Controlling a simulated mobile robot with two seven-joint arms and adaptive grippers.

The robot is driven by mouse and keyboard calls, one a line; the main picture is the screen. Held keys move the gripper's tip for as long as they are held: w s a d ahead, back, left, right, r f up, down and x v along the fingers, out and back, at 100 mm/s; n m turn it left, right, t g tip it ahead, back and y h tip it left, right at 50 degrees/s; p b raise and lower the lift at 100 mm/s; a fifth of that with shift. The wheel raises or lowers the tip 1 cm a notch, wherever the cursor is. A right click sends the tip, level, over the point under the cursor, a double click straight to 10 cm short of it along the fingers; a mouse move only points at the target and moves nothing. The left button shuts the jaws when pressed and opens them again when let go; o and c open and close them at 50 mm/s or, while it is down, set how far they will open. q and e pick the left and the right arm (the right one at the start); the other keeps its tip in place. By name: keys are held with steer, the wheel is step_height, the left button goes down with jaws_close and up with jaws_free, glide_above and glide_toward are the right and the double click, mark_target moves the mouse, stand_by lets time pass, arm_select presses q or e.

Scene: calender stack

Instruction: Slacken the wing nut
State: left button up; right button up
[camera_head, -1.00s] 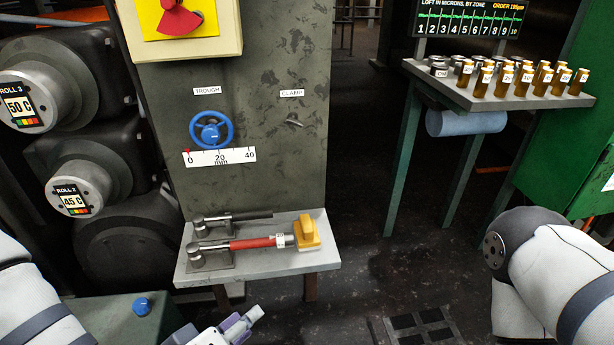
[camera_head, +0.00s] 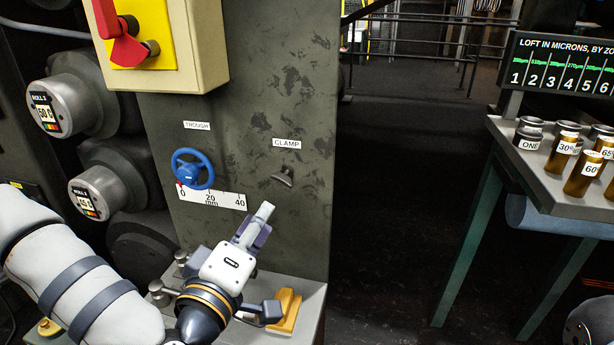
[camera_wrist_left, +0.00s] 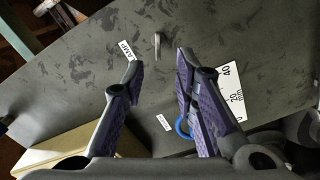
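The wing nut (camera_head: 284,177) is a small dark grey part on the grey panel, just under the CLAMP label (camera_head: 286,143). It also shows in the left wrist view (camera_wrist_left: 157,45), seen nearly edge-on as a thin bar beyond my fingertips. My left gripper (camera_head: 258,220) is below and a little left of the wing nut in the head view. In the left wrist view, its two purple-padded fingers (camera_wrist_left: 160,66) are apart with nothing between them, and the wing nut lies in line with the gap.
A blue handwheel (camera_head: 193,169) and a white millimetre scale (camera_head: 212,195) sit left of the wing nut. Below, my left arm partly hides a shelf (camera_head: 308,300) with a yellow-headed tool (camera_head: 286,310). A table with brown jars (camera_head: 584,174) stands at right; dark floor lies between.

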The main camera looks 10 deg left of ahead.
mark_target(280, 182)
arm_select(q)
steer(key=w, duration=1.2)
steer(key=shift+w+r, duration=0.1)
steer(key=shift+r, duration=0.15)
jaws_close()
